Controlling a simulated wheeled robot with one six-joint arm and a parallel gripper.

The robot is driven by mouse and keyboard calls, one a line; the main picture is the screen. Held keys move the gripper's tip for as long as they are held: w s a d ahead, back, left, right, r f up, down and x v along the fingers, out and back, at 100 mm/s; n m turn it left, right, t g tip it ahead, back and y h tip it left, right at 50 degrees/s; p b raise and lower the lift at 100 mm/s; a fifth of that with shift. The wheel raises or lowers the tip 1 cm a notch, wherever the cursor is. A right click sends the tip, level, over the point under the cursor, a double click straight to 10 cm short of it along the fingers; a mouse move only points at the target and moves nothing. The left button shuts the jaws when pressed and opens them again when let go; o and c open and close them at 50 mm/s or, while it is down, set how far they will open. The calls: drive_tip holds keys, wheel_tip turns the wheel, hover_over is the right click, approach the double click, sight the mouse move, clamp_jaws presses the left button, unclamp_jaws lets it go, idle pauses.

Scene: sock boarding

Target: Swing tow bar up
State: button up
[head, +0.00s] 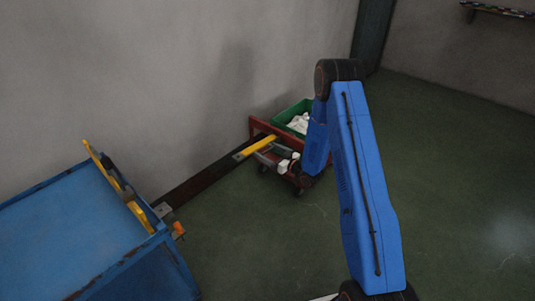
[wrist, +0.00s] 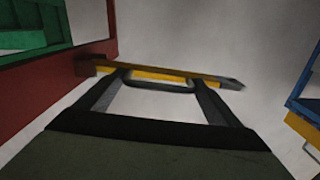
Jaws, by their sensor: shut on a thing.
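The tow bar is a yellow bar (head: 257,146) with a grey end, reaching out to the left from a dark red cart (head: 301,183). In the wrist view the tow bar (wrist: 215,80) lies nearly level across the picture, its left end meeting the red cart frame (wrist: 60,85) and its grey tip free at the right. My gripper (wrist: 158,79) is shut on the bar along its middle, with one finger on each side. In the head view my blue arm hides part of the cart. How far the bar is tilted is hard to tell.
A green crate (head: 281,118) with white cloth (head: 299,123) sits on the cart. A grey wall stands close behind. A blue bench (head: 75,225) with yellow parts (head: 126,190) on its edge stands at the left. A dark strip (head: 200,182) runs along the wall's foot. The right floor is clear.

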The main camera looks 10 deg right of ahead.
drive_tip(key=shift+d+r+m, duration=0.1)
drive_tip(key=shift+r+m, duration=0.2)
drive_tip(key=shift+r, duration=0.15)
drive_tip(key=d+r+m, duration=0.1)
drive_tip(key=r+m, duration=0.1)
drive_tip(key=w+d+r+m, duration=0.1)
drive_tip(key=r+m, duration=0.1)
drive_tip(key=m, duration=0.1)
drive_tip(key=w+d+r+m, duration=0.1)
drive_tip(key=r+m, duration=0.2)
drive_tip(key=shift+w+d+r, duration=0.1)
drive_tip(key=shift+w+d, duration=0.05)
drive_tip(key=shift+w, duration=0.1)
drive_tip(key=shift+w+d+r+m, duration=0.45)
drive_tip(key=shift+w+d+m, duration=0.5)
drive_tip(key=shift+d+m, duration=0.6)
drive_tip(key=shift+w+d+r+m, duration=0.4)
drive_tip(key=shift+w+d+m, duration=0.7)
drive_tip(key=shift+m, duration=0.8)
drive_tip(key=shift+w+d+r+m, duration=0.45)
drive_tip(key=shift+w+d+m, duration=0.4)
drive_tip(key=shift+d+m, duration=0.75)
drive_tip(key=shift+a, duration=0.1)
drive_tip(key=o, duration=1.4)
drive_tip(key=shift+c, duration=0.2)
drive_tip(key=v, duration=1.7)
drive_tip(key=shift+s, duration=0.1)
